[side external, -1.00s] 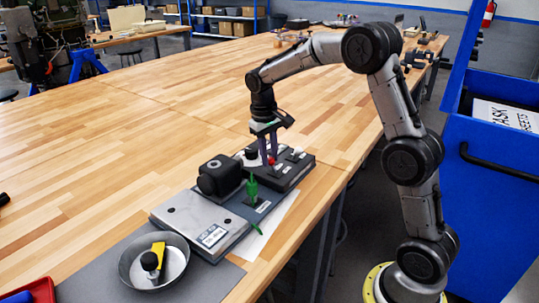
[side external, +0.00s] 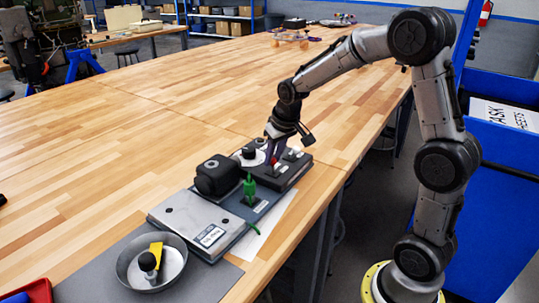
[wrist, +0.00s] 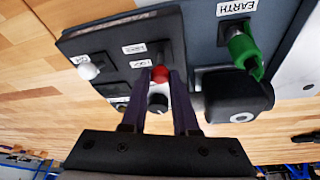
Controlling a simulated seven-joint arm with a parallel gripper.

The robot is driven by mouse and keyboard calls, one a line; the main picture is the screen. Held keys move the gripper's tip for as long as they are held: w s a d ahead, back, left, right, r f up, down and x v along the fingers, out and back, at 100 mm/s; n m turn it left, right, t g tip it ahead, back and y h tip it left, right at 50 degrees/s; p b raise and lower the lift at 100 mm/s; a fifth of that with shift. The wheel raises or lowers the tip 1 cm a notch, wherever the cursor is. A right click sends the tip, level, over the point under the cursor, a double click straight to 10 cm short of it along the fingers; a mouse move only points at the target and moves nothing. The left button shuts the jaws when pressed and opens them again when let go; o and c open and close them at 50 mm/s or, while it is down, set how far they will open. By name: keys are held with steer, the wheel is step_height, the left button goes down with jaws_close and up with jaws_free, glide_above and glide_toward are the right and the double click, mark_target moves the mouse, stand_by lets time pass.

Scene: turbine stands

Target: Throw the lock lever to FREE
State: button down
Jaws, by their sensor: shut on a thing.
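The lever with a red ball knob (wrist: 160,74) stands on a dark control box (side external: 293,178), beside small white labels whose upside-down words I cannot read surely. The red knob also shows low between my fingers in the side view (side external: 275,162). My gripper (wrist: 163,78) is shut on the red-knobbed lever, one dark finger on each side of the knob. In the side view my gripper (side external: 271,158) leans over the box. Which marked position the lever is at, I cannot tell.
A white-knobbed lever (wrist: 88,71) is on the same box. A black knob (wrist: 158,103) lies behind the fingers. A green clamp (side external: 249,187) and a black motor-like block (side external: 217,176) are close by. A metal bowl (side external: 133,279) stands in front. The table (side external: 130,130) at left is clear.

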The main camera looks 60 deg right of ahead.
mark_target(283, 178)
steer(key=shift+s+f+t, duration=0.1)
steer(key=shift+s+t, duration=0.4)
steer(key=shift+t, duration=0.45)
steer(key=shift+s+t, duration=0.5)
steer(key=shift+t, duration=0.45)
steer(key=shift+s+f+t, duration=0.2)
steer(key=shift+s+t, duration=0.15)
steer(key=shift+t, duration=0.35)
steer(key=shift+s+f+t, duration=0.15)
steer(key=shift+s+t, duration=0.05)
steer(key=shift+t, duration=0.2)
steer(key=c, duration=0.7)
jaws_free()
steer(key=v, duration=1.4)
steer(key=shift+a+f, duration=0.1)
steer(key=shift+f, duration=0.05)
